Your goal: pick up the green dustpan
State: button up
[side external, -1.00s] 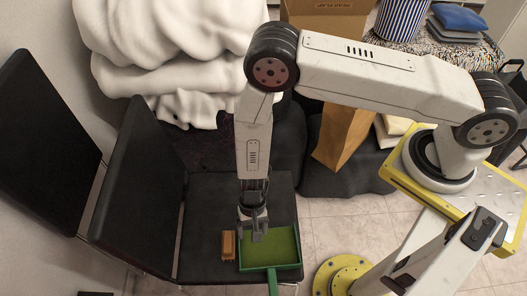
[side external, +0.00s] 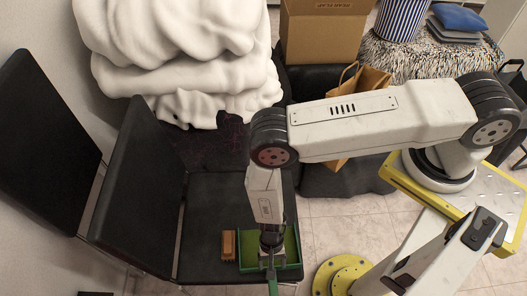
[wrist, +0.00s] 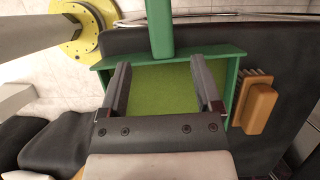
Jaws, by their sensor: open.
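The green dustpan (side external: 291,252) lies on the seat of a black chair, with its handle pointing toward the front edge. In the wrist view the dustpan (wrist: 160,88) shows a light green floor and darker green walls, and its handle (wrist: 160,30) points to the top of the picture. My gripper (side external: 270,262) is over the dustpan near its handle side. In the wrist view my gripper (wrist: 160,80) is open, its two fingers apart over the dustpan floor with nothing between them. Whether the fingertips touch the dustpan cannot be told.
A small brown brush (side external: 228,246) lies left of the dustpan on the black chair seat (side external: 205,225); it also shows in the wrist view (wrist: 252,103). The chair backrest (side external: 140,190) rises at the left. A paper bag (side external: 370,82) and cardboard box (side external: 322,30) stand behind.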

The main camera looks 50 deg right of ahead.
jog(key=shift+x, duration=0.85)
jog(key=shift+a+f, duration=0.1)
jog(key=shift+f, duration=0.05)
jog(key=shift+x, duration=2.45)
jog(key=shift+w, duration=0.1)
grip_shut()
